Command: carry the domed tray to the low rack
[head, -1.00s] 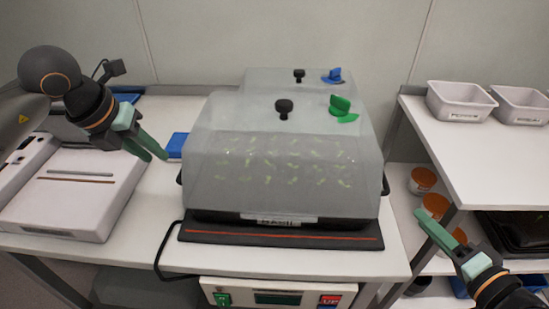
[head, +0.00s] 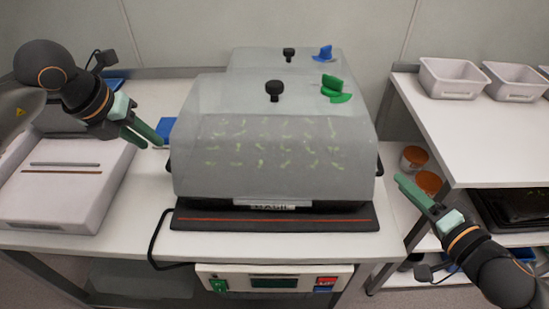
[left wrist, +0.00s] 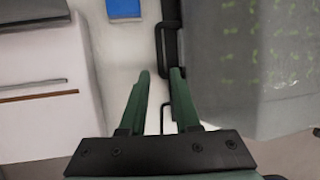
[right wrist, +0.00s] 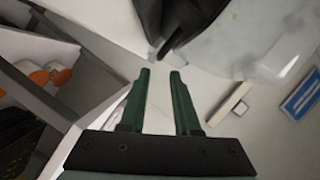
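The domed tray has a clear dome (head: 215,140) with a black knob and a green vent, over seedlings in a black tray with a label on its front. It sits on a black mat (head: 275,218) with a red line. My left gripper (head: 158,142) is open and empty, left of the tray; in the left wrist view its fingers (left wrist: 160,75) are beside the black side handle (left wrist: 168,40), apart from the dome. My right gripper (head: 400,180) is open and empty, right of the tray; its fingers (right wrist: 160,72) point toward the tray's dark handle (right wrist: 175,22). The low rack cannot be surely identified.
A second dome (head: 255,62) with a blue vent stands behind. A white shelf unit (head: 480,150) at right holds grey bins (head: 447,78), orange-lidded jars (head: 427,182) and a black tray (head: 515,212). A white device (head: 65,185) stands left. A control box (head: 270,282) is below the bench.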

